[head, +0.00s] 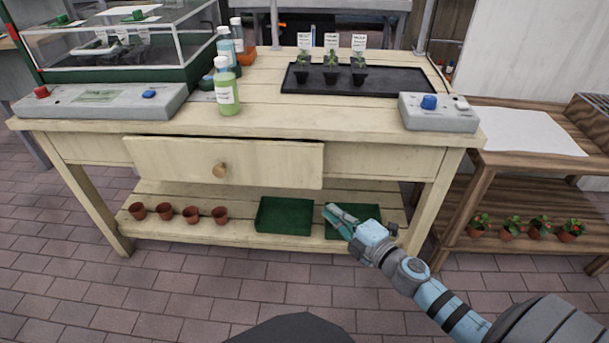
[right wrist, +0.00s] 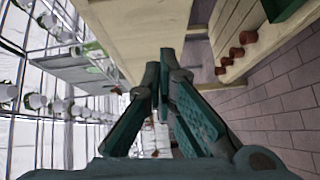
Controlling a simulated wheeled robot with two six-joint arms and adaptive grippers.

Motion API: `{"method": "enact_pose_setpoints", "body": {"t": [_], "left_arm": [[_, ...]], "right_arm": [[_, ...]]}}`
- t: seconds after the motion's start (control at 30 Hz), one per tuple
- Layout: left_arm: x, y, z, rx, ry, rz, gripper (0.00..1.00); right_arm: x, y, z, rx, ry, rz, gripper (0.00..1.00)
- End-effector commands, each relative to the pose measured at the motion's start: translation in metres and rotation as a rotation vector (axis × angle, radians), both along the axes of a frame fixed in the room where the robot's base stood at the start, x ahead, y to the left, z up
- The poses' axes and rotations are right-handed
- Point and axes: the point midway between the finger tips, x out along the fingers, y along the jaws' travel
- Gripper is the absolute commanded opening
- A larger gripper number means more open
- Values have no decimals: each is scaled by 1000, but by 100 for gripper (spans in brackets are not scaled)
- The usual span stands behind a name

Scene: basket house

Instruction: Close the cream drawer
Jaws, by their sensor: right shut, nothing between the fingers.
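The cream drawer (head: 275,162) is in the front of the cream workbench (head: 400,162) in the head view. Its front stands out from the bench, with a dark gap along its top edge, so it is partly open. It has a round tan knob (head: 219,170). My right gripper (head: 333,212) is shut and empty, to the right of and below the drawer, in front of the lower shelf and apart from the drawer. In the right wrist view its fingers (right wrist: 166,60) come together beside a cream wooden panel (right wrist: 135,30). My left gripper is not in view.
The lower shelf holds small terracotta pots (head: 190,214) and green trays (head: 284,216). On the benchtop are bottles (head: 227,95), a black seedling tray (head: 400,82) and grey control boxes (head: 440,116). A brown side table (head: 480,190) stands at right. The floor before the drawer is clear.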

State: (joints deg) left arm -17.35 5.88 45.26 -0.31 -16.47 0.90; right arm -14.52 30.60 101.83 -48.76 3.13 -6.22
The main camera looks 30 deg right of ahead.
Motion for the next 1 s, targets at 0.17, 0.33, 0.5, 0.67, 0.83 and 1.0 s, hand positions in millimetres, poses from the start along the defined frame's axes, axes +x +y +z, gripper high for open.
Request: {"method": "enact_pose_setpoints", "body": {"t": [0.17, 0.33, 0.5, 0.67, 0.83, 1.0], "left_arm": [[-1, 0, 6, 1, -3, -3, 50], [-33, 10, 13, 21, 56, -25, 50], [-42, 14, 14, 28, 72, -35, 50], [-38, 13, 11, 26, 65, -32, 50], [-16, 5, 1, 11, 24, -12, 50], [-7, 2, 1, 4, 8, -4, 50]], "right_arm": [[8, 18, 37, -87, -86, 67, 0], [33, 24, 38, -84, -85, 66, 0], [70, 32, 36, -83, -85, 65, 0], [103, 40, 33, -83, -83, 67, 0], [124, 23, 30, -85, -82, 66, 0], [133, 18, 32, -84, -81, 66, 0]]}}
